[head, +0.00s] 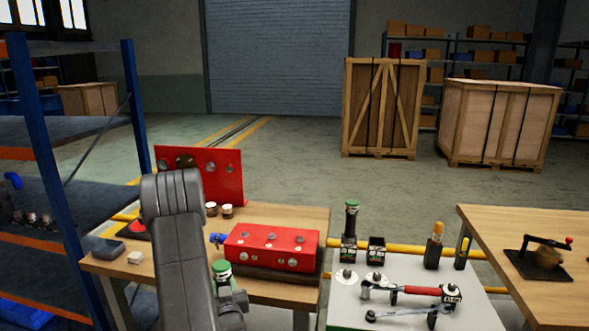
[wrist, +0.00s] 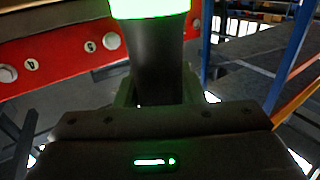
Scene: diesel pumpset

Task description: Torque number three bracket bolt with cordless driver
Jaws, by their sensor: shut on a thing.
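My gripper (head: 232,298) is shut on the cordless driver (head: 222,270), a dark cylinder with a green cap, in front of the left bench. In the wrist view the driver (wrist: 157,70) stands between the jaws (wrist: 157,98), its green end bright at the top edge; its working tip cannot be made out. A red block (head: 272,240) with several round bolt heads lies on the bench, right of the gripper. A red upright plate (head: 215,178) with round fittings stands behind, partly hidden by my arm. A red numbered face (wrist: 60,58) with pale round heads shows left of the driver; "4" is readable.
A white-topped table (head: 345,298) at right holds a green-capped tool (head: 351,218) in a stand, a red-handled wrench (head: 420,290) and a spanner (head: 405,314). A blue rack (head: 135,110) stands close on the left. Open floor lies behind the bench.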

